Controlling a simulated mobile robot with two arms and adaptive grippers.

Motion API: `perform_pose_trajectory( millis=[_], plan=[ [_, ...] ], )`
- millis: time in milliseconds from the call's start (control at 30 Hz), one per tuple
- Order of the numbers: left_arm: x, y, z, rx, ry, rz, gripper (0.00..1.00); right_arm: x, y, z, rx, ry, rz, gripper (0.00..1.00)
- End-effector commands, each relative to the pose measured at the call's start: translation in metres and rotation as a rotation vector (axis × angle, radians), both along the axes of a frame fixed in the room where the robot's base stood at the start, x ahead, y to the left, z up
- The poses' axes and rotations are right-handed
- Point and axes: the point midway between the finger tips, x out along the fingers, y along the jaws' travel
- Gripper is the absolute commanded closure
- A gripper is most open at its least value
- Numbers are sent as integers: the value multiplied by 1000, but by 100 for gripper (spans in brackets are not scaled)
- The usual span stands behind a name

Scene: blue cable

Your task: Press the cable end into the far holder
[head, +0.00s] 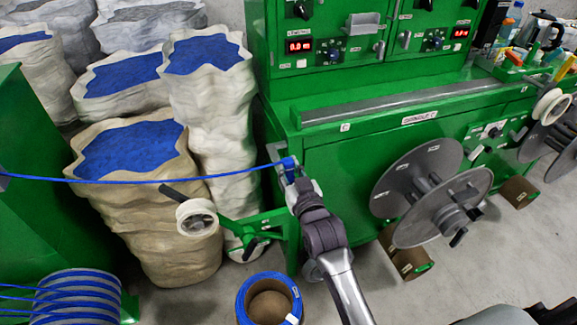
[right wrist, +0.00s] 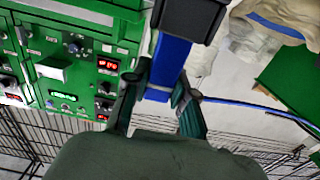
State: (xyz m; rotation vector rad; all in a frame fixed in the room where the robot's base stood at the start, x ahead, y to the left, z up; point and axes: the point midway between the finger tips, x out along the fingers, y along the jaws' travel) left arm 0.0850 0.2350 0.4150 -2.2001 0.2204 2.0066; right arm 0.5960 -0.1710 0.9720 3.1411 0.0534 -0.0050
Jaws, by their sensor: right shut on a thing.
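The blue cable (head: 150,181) runs nearly level from the left edge of the head view to my right gripper (head: 289,172), at the front left corner of the green machine. In the right wrist view, the right gripper (right wrist: 164,80) has its fingers closed around a blue block-like piece (right wrist: 169,57) at the cable end. A black block (right wrist: 190,15) lies just beyond this piece; I cannot tell whether it is the far holder, or whether the two are joined. The cable trails off to the right there (right wrist: 255,106). My left gripper is not in view.
The green machine (head: 370,165) fills the back, with grey reel discs (head: 415,180) at its right front. A white pulley (head: 197,218) on a green arm stands below the cable. Sacks of blue granules (head: 130,150) stand left. A blue coil (head: 245,300) lies on the floor.

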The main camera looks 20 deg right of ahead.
Motion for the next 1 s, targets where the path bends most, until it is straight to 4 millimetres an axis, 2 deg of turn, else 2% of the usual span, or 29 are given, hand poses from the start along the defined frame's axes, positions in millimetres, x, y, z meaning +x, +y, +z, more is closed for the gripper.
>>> perform_pose_trajectory(
  millis=[1000],
  plan=[
    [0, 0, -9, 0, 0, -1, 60, 0, 0, -15, 0, -1, 0, 100]
  ],
)
